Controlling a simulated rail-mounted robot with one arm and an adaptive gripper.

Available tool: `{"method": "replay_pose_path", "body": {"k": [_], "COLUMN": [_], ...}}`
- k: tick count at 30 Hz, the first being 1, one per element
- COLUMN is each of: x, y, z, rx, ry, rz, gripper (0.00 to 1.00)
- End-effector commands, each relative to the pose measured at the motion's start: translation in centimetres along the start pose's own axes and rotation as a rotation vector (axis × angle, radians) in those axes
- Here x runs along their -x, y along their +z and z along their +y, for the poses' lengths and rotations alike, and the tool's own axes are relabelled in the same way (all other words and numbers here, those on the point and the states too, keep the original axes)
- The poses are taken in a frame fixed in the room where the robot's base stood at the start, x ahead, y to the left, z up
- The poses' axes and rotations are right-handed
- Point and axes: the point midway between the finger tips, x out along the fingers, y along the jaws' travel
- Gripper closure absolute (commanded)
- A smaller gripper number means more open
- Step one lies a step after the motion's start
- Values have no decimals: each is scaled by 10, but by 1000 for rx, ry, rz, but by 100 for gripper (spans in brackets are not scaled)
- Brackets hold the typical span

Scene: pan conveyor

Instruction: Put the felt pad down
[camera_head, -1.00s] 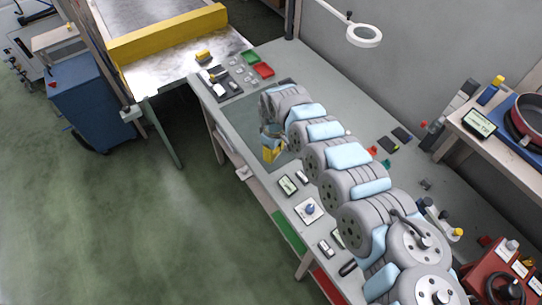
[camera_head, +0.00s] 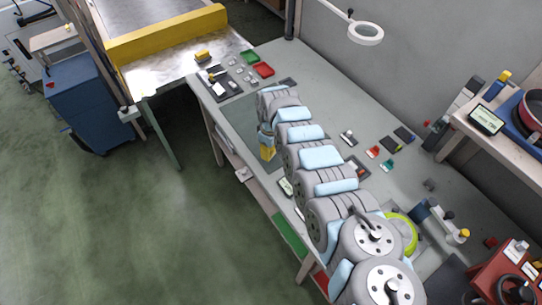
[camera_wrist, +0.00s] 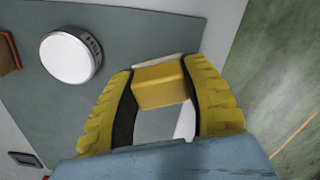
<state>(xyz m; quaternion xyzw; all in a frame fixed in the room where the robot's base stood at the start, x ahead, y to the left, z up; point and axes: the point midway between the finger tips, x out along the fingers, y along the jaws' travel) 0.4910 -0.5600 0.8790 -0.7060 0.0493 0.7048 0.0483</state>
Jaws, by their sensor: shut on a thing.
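My gripper (camera_wrist: 165,105) shows in the wrist view with its two yellow fingers on either side of a yellow block (camera_wrist: 160,84). The block, which appears to be the felt pad, has a pale strip along its far edge. The fingers are shut on it. In the head view my gripper (camera_head: 267,150) points down over the front part of the dark grey-green mat (camera_head: 236,114) on the bench. My arm hides part of the mat, and I cannot tell the pad from the fingers there. Whether the pad touches the mat cannot be seen.
A round white-topped disc (camera_wrist: 71,57) lies on the mat beside my gripper. The bench's front edge and green floor (camera_wrist: 285,80) are close on the right in the wrist view. Green (camera_head: 250,57) and red (camera_head: 263,69) trays stand at the bench's far end. A magnifier lamp (camera_head: 366,33) overhangs the back.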

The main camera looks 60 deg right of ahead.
Motion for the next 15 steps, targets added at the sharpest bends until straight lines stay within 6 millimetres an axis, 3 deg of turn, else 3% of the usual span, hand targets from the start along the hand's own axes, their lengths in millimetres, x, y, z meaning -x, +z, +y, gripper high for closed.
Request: {"method": "replay_pose_path", "body": {"k": [6, 15], "x": [-28, -31], "y": [-1, 0], "z": [-1, 0], "rx": [0, 0], "ry": [-1, 0], "rz": [0, 0], "gripper": [87, 87]}}
